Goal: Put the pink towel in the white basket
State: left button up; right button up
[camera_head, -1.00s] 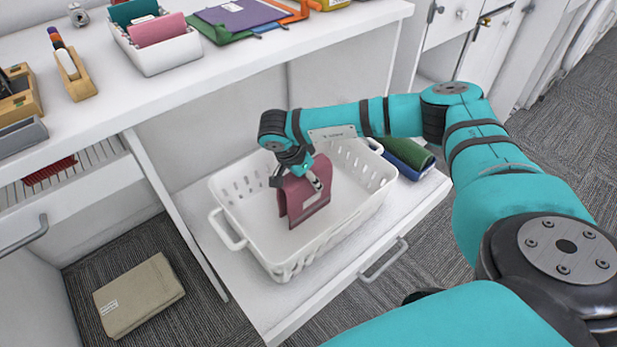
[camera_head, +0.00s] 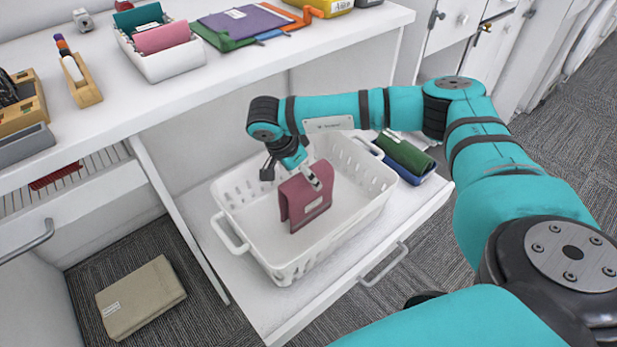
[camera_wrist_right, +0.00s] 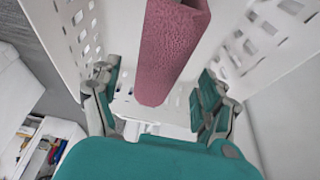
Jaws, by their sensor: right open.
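The pink towel (camera_head: 306,197) stands folded inside the white basket (camera_head: 262,254), near its middle. The basket sits on the pulled-out white drawer. My right gripper (camera_head: 291,172) is open above the towel, with its fingers apart and not holding it. In the right wrist view the towel (camera_wrist_right: 168,55) lies beyond and between the open fingers of the right gripper (camera_wrist_right: 160,95), with the basket's slotted walls (camera_wrist_right: 80,25) on both sides. My left gripper is not in view.
Rolled green and blue towels (camera_head: 405,155) lie on the drawer just right of the basket. A beige folded towel (camera_head: 140,297) lies on the floor at left. The white counter (camera_head: 210,85) above holds a white bin (camera_head: 165,58) and several office items.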

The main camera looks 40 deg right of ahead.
pick_arm(q)
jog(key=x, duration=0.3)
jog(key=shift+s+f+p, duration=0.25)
jog(key=shift+p, duration=0.1)
pick_arm(e)
jog(key=v, duration=0.6)
jog(key=shift+a+r, duration=0.1)
